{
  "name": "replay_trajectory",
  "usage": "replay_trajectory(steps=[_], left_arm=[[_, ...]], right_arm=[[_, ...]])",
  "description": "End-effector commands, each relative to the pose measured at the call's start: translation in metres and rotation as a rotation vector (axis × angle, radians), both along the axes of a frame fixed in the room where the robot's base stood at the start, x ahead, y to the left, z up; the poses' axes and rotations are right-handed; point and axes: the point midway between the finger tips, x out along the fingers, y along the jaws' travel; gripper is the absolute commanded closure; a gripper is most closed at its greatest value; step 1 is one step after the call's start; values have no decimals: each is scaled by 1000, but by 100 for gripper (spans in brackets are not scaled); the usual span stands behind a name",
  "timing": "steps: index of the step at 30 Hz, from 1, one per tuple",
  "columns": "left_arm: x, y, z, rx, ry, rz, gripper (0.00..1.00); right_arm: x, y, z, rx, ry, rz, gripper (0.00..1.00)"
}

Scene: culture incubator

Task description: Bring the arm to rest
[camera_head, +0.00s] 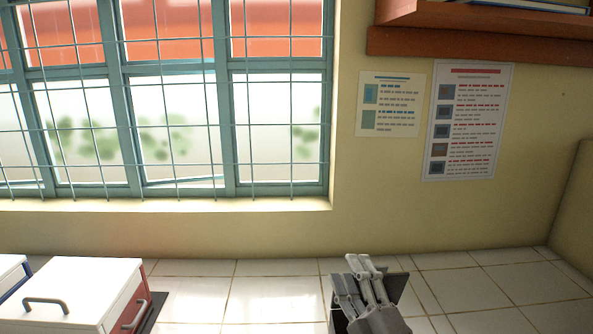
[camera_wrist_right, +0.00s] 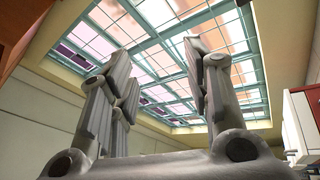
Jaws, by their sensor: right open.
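My right gripper (camera_head: 362,264) shows at the bottom of the head view, right of centre, in front of the tiled counter and the wall. In the right wrist view its two grey fingers (camera_wrist_right: 160,62) stand apart with nothing between them, and the window shows through the gap. My left gripper is in neither view.
A white-topped box with a grey handle (camera_head: 75,292) stands at the lower left on the white tiled counter (camera_head: 270,300). A barred window (camera_head: 170,110) fills the upper left. Two posters (camera_head: 465,120) hang under a wooden shelf (camera_head: 480,45). The counter at right is clear.

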Motion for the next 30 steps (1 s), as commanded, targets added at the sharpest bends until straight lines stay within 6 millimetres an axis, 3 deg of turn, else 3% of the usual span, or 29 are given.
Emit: replay_trajectory(steps=[3, 8, 12, 15, 21, 26, 27, 30], left_arm=[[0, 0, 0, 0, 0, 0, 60], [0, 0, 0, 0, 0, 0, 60], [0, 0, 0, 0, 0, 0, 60], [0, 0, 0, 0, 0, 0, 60], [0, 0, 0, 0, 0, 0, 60], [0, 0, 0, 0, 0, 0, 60], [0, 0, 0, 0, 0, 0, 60], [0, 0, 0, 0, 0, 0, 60]], right_arm=[[-12, -40, -54, 190, 247, -117, 55], [-51, -81, -136, 418, 593, -275, 55], [-109, -101, -204, 587, 900, -409, 55], [-155, -106, -240, 675, 1092, -492, 55], [-239, -106, -282, 782, 1396, -622, 55], [-301, -101, -296, 832, 1597, -707, 55], [-306, -100, -303, 836, 1623, -718, 55], [-296, -99, -329, 828, 1624, -721, 55]])
